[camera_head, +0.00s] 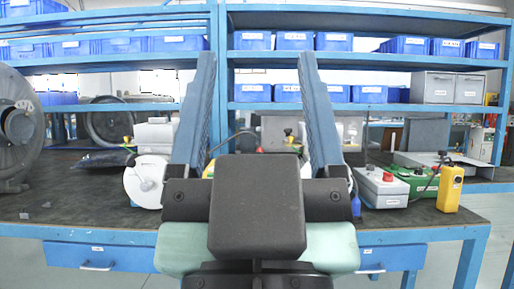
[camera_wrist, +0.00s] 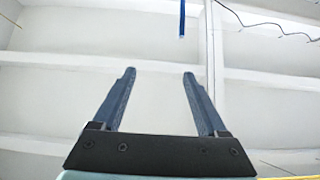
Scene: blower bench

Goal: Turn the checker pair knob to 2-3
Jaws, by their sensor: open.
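My gripper (camera_head: 257,56) stands upright, close in front of the head camera, its two blue fingers wide apart with nothing between them. In the wrist view my gripper (camera_wrist: 158,73) is also open and empty, pointing at a pale ceiling. No pair knob or 2-3 mark can be made out, and I cannot tell which unit is the checker. Candidates on the right of the bench are a grey box (camera_head: 383,187) with a red button and an upright yellow handheld unit (camera_head: 449,188). My gripper hides the middle of the bench.
The dark bench top (camera_head: 75,205) has free room at front left. A large grey blower (camera_head: 18,128) stands far left, a white round reel (camera_head: 146,182) left of my gripper. A green unit (camera_head: 413,179) sits behind the grey box. Shelves with blue bins (camera_head: 333,41) rise behind.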

